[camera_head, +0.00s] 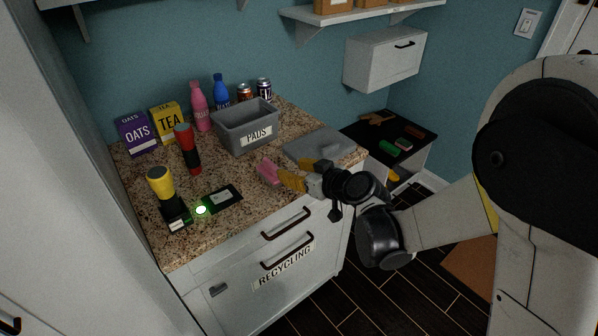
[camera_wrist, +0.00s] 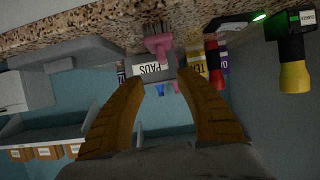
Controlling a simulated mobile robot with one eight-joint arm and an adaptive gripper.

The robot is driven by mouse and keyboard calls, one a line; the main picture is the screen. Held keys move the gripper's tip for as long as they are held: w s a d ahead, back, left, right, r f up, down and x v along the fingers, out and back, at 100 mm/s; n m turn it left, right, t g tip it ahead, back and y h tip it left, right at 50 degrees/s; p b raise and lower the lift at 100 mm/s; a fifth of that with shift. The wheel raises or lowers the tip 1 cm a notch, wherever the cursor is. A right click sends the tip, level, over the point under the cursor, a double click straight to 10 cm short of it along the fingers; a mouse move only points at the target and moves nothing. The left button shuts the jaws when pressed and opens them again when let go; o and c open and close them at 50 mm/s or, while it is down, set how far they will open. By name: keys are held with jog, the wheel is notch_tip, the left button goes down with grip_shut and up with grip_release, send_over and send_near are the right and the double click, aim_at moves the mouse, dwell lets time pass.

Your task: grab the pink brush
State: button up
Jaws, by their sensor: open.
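The pink brush (camera_head: 268,173) lies on the speckled countertop (camera_head: 200,247) near its front edge, left of the grey tray. My gripper (camera_head: 292,174) is at the counter's front edge, just to the right of the brush, with its yellow fingers pointing toward it. In the wrist view, which is upside down, the pink brush (camera_wrist: 158,44) with its dark bristles shows ahead of the two spread fingers (camera_wrist: 160,88). The fingers are open, with nothing clearly between them. In the head view the near finger partly covers the brush's right end.
A grey bin labelled PADS (camera_head: 246,126) stands behind the brush. A flat grey tray (camera_head: 318,146) lies to the right. Red (camera_head: 187,150) and yellow flashlights (camera_head: 161,184), boxes, bottles and cans stand left and behind. A lower black shelf (camera_head: 372,128) holds small items.

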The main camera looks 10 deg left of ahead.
aim_at(273, 164)
jog(key=b+x, duration=0.1)
jog(key=x, duration=0.5)
jog(key=shift+a+f, duration=0.1)
jog(key=b+x, duration=0.2)
jog(key=x, duration=0.3)
jog(key=shift+s+a+f+b, duration=0.1)
jog(key=shift+s+b, duration=0.15)
jog(key=shift+b, duration=0.15)
grip_shut()
